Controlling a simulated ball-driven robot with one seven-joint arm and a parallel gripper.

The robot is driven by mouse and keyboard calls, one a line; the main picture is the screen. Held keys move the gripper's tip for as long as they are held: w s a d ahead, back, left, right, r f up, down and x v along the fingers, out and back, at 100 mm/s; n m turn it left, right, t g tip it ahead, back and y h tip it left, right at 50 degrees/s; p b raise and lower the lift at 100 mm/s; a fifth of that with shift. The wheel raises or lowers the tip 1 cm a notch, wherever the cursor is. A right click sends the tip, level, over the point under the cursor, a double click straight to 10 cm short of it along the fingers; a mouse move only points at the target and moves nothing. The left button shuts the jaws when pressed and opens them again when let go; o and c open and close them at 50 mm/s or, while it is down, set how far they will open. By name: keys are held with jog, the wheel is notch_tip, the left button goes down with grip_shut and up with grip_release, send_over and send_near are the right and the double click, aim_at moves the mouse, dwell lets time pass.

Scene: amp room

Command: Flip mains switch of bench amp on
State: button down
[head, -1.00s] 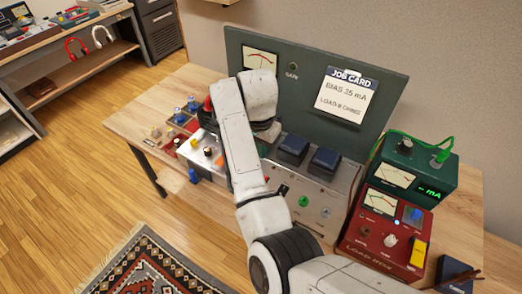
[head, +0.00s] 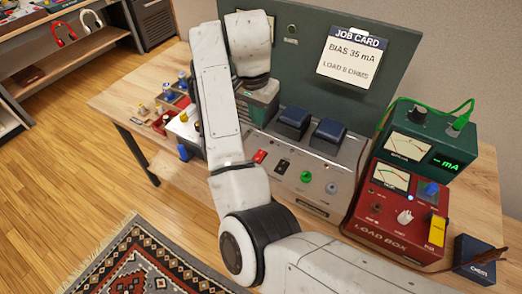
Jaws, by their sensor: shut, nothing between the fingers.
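The bench amp (head: 318,160) is a grey metal chassis with dark blue blocks on top, right of my forearm in the head view. Its sloped front carries a red switch-like part (head: 260,157), a black one (head: 283,166), a green round part (head: 306,177) and a grey knob (head: 331,188). I cannot read which is the mains switch or its position. My arm crosses in front of the amp's left end, and its last visible link points down beside a dark greenish box (head: 260,105). My gripper's fingers are hidden behind the arm.
A dark green panel with a job card (head: 355,55) stands behind the amp. A red load box (head: 403,215) and a green meter (head: 432,150) stand on the right. Small parts (head: 160,115) lie in a tray on the left.

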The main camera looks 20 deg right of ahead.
aim_at(259, 156)
jog(key=shift+f, duration=0.1)
jog(key=f, duration=0.4)
jog(key=f+b, duration=0.1)
jog(key=f, duration=0.3)
jog(key=w+d+f+b, duration=0.1)
jog(key=f, duration=0.3)
jog(key=shift+d+f, duration=0.1)
jog(key=shift+f, duration=0.25)
jog(key=shift+d+f, duration=0.1)
jog(key=shift+f, duration=0.4)
jog(key=shift+d+f, duration=0.1)
jog(key=shift+f, duration=0.25)
jog(key=shift+s, duration=0.1)
jog(key=shift+s+a+p, duration=0.4)
jog(key=shift+a+p, duration=0.3)
jog(key=shift+p, duration=0.1)
jog(key=shift+r, duration=0.15)
